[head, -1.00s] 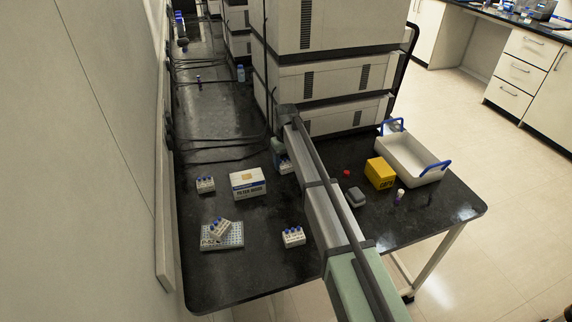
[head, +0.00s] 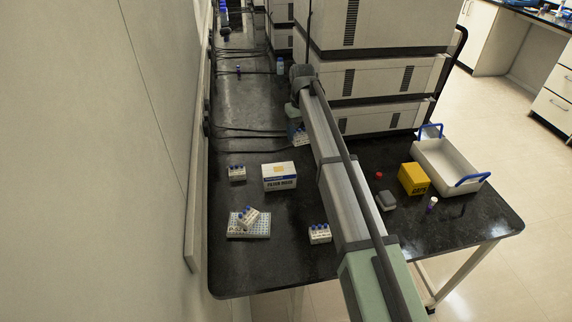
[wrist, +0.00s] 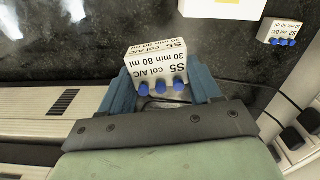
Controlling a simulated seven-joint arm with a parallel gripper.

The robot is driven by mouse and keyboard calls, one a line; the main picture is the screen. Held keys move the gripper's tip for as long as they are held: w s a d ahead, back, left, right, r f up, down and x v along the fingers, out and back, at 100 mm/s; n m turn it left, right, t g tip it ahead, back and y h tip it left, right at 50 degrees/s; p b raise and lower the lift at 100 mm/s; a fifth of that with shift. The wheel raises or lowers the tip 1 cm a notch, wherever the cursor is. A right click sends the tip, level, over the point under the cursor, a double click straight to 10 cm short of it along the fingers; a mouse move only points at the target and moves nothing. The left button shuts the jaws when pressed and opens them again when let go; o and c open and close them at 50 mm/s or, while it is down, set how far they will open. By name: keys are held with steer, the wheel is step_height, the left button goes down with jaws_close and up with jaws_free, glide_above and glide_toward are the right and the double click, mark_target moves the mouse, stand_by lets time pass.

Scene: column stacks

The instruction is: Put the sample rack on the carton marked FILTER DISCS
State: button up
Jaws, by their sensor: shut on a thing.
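My gripper (wrist: 160,80) is shut on a white sample rack (wrist: 158,66) with blue caps, marked S5 col A/C, 30 min 80 ml. In the head view this rack (head: 301,139) is partly hidden by my gripper (head: 295,125), behind and right of the carton. The white carton marked FILTER DISCS (head: 281,183) stands on the black bench with a blue band and a tan patch on its top. Its top looks bare. In the wrist view only an edge of the carton (wrist: 222,8) shows at the top, apart from the held rack.
Similar racks stand left of the carton (head: 236,174) and in front of it (head: 319,234). A yellow box (head: 412,179), a grey item (head: 386,200) and a white tray (head: 440,160) are right. Stacked instruments (head: 375,75) rise behind.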

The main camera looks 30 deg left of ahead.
glide_toward(278, 167)
steer(key=w+a+r, duration=0.2)
steer(key=w+r, duration=0.1)
steer(key=shift+s+d+m, duration=1)
steer(key=shift+s+d, duration=0.05)
steer(key=shift+s, duration=0.5)
steer(key=shift+f, duration=4.45)
steer(key=shift+f, duration=0.1)
steer(key=o, duration=1.1)
steer(key=shift+c, duration=0.2)
step_height(278, 167, up, 12)
